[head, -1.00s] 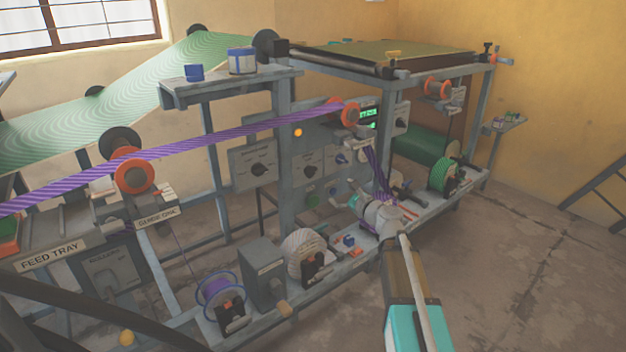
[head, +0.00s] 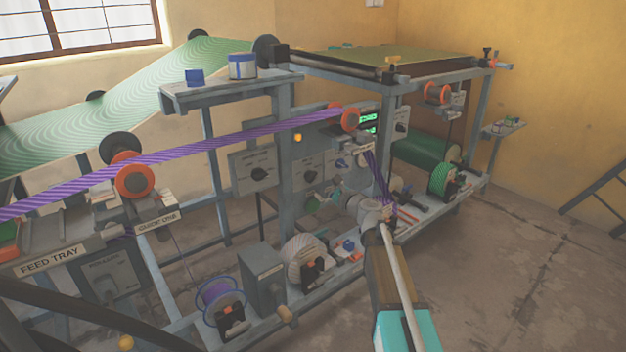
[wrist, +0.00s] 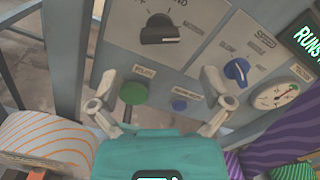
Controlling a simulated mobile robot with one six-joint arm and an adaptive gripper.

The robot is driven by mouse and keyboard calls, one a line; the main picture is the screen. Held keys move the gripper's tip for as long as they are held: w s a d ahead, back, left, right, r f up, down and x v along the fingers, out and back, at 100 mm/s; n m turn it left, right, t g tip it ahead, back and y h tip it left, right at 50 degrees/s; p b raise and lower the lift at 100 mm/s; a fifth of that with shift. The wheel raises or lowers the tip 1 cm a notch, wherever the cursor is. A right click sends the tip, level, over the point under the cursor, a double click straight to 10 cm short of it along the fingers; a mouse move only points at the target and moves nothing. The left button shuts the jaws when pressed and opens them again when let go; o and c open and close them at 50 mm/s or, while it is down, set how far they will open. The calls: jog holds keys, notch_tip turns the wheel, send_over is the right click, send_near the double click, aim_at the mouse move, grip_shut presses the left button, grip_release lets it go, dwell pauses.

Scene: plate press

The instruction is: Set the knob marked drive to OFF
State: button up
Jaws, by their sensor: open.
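My gripper (wrist: 160,78) is open and empty in the wrist view, its two fingers spread in front of a grey control panel. In the head view my gripper (head: 322,200) is small, close to the machine's lower panels. A blue knob (wrist: 237,69) is on the panel to the right. I cannot read the word drive on any knob.
A gauge (wrist: 275,95) and a green display (wrist: 308,35) are at right. A purple web (head: 240,138) crosses above; rollers and a spool (head: 218,300) line the lower shelf.

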aim_at(313, 179)
jog(key=shift+x, duration=3.5)
jog(key=c, duration=1.2)
jog(key=shift+o, duration=0.2)
